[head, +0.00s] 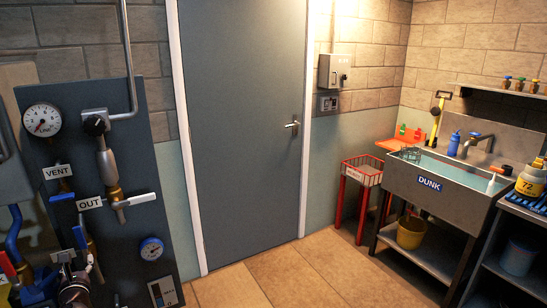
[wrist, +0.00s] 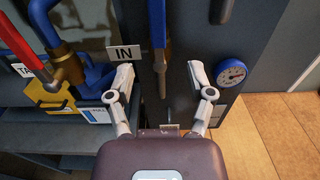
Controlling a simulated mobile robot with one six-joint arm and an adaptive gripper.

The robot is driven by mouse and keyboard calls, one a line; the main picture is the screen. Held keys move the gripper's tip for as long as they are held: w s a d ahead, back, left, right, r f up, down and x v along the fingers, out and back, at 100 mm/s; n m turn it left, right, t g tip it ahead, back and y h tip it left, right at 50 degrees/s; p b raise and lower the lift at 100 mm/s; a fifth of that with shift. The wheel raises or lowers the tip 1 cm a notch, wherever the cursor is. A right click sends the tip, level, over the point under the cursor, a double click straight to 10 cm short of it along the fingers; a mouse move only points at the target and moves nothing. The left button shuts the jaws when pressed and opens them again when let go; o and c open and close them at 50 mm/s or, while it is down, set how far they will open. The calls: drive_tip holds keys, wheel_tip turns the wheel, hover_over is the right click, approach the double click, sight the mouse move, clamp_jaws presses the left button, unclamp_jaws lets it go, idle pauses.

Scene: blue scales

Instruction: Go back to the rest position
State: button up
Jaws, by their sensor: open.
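My gripper (wrist: 160,76) shows in the wrist view with its two pale fingers spread apart and nothing held between them. It faces a dark panel with a white IN label (wrist: 122,53) just beyond the left finger. A blue lever (wrist: 157,24) hangs above the gap between the fingers, and I cannot tell how far from them it is. A round blue gauge (wrist: 231,73) is to the right of the right finger. In the head view the gauge (head: 151,248) sits low on the valve panel (head: 140,180).
Left in the wrist view are a red lever (wrist: 22,45), brass and blue pipework and a yellow box (wrist: 48,97). In the head view, a grey door (head: 245,130), red wire basket (head: 361,170) and sink (head: 432,183) stand to the right. Tiled floor (head: 300,275) before the door is clear.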

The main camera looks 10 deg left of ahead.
drive_tip(key=w+d+f+m+h+p, duration=0.1)
drive_tip(key=w+d+m+h, duration=0.4)
drive_tip(key=d, duration=0.6)
drive_tip(key=w+d+f+m+h+p, duration=0.1)
drive_tip(key=w+d+m+h, duration=0.1)
drive_tip(key=w+d+m, duration=0.75)
drive_tip(key=w+d+f+m+h+p, duration=0.25)
drive_tip(key=w+d+h, duration=0.2)
drive_tip(key=d, duration=0.75)
drive_tip(key=s+d+f+m+g+h+p, duration=0.15)
drive_tip(key=d+m+g, duration=0.5)
drive_tip(key=d, duration=0.85)
drive_tip(key=d+f+m+g+h+p, duration=0.1)
drive_tip(key=d+f+m+g, duration=0.15)
drive_tip(key=d+m, duration=0.95)
drive_tip(key=s+d+m+g+y+p, duration=0.1)
drive_tip(key=s+d+m+g, duration=0.1)
drive_tip(key=s+d+m, duration=0.2)
drive_tip(key=s+d+m+g+y+p, duration=0.2)
drive_tip(key=s+d, duration=0.5)
drive_tip(key=d, duration=0.5)
drive_tip(key=shift+s+d+m+g, duration=0.2)
drive_tip(key=shift+s+m+g, duration=0.15)
drive_tip(key=shift+m+g, duration=0.5)
